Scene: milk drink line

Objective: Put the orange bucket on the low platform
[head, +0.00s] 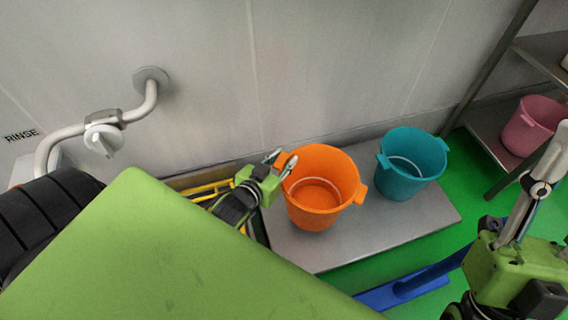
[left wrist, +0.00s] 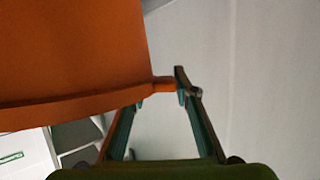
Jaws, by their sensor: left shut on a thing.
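The orange bucket (head: 318,207) is upright over the left part of the low grey metal platform (head: 419,226) in the head view. Its base appears at the platform's surface, but I cannot tell if it touches. My left gripper (head: 281,164) is shut on the bucket's left lug handle. In the left wrist view the bucket (left wrist: 70,50) fills the upper left, and the fingertips (left wrist: 178,86) pinch its small handle. My right gripper (head: 545,175) is at the right edge, apart from the bucket; its fingers are partly cut off.
A teal bucket (head: 408,176) stands on the platform just right of the orange one. A pink bucket (head: 531,125) sits on a rack at the right. A wall pipe with a white valve (head: 103,136) is at the left. A blue object (head: 410,285) lies on the green floor.

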